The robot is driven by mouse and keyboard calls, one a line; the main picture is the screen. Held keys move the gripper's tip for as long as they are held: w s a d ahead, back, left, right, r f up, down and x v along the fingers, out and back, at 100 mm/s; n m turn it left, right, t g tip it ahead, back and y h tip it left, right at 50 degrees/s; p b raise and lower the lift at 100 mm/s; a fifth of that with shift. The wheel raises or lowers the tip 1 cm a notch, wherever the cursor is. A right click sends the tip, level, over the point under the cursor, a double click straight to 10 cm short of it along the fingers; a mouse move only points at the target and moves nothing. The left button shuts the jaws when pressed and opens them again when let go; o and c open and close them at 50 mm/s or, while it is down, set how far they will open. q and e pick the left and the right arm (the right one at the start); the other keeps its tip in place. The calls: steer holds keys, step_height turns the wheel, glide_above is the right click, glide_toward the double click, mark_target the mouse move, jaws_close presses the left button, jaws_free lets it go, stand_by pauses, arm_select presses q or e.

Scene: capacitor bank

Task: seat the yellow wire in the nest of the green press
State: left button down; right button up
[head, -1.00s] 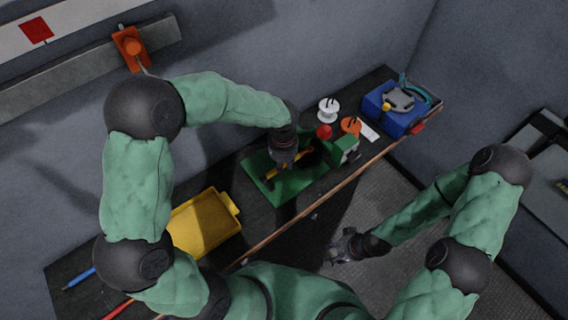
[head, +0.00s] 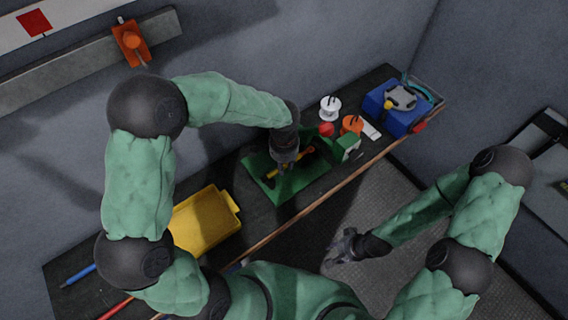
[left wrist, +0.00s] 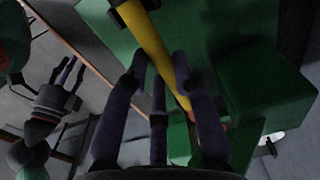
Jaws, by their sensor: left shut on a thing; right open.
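The green press (head: 348,146) stands on the dark bench with its flat green base (head: 292,190) to the left of its block. My left gripper (head: 283,172) is low over that base, shut on the yellow wire (head: 306,152). In the left wrist view the yellow wire (left wrist: 150,42) runs between my left gripper's fingers (left wrist: 160,75), and its reddish end points down toward the press's green parts (left wrist: 262,90). The nest cannot be told apart, nor whether the wire touches it. My right gripper (head: 343,248) is open and empty, off the bench's front edge.
A yellow tray (head: 232,200) lies left of the press. The wooden front edge (head: 290,217) borders the bench.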

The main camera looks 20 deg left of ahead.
arm_select(q)
steer(key=c, duration=0.9)
jaws_free()
steer(key=shift+s+f, duration=0.1)
steer(key=shift+f, duration=0.05)
steer(key=shift+c, duration=0.2)
step_height(320, 180, up, 12)
